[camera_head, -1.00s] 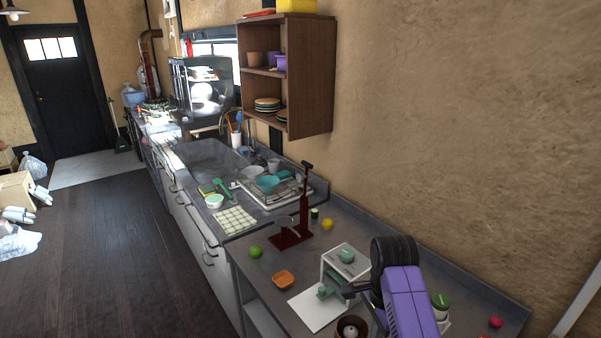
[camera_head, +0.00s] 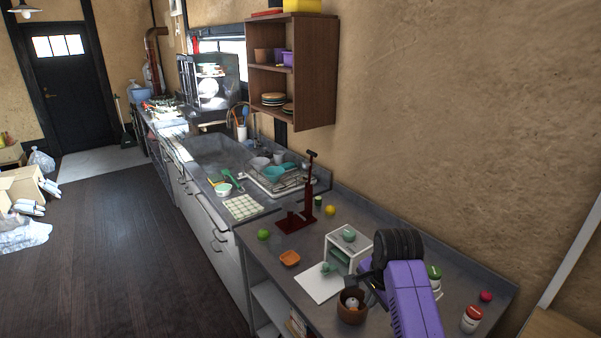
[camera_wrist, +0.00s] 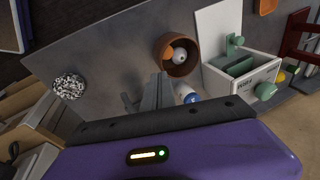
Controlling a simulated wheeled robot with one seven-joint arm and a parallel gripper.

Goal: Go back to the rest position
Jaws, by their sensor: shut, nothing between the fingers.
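My gripper (camera_head: 373,287) is above the counter, beside the brown pot, at the end of my purple arm. In the wrist view its fingers (camera_wrist: 152,92) are together, with nothing held between them. The brown pot (camera_head: 352,316) stands on the counter with a whitish round thing inside; it also shows in the wrist view (camera_wrist: 166,56). A white box (camera_head: 349,253) with a green round knob stands behind it. A flat white panel (camera_head: 312,287) with a green piece near it lies to its left.
The counter (camera_head: 290,235) also holds an orange dish (camera_head: 289,258), a green lime (camera_head: 263,235), a dark red stand (camera_head: 296,223) and jars (camera_head: 471,319) at right. The wall (camera_head: 450,120) bounds the right side. Open floor (camera_head: 130,230) lies left.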

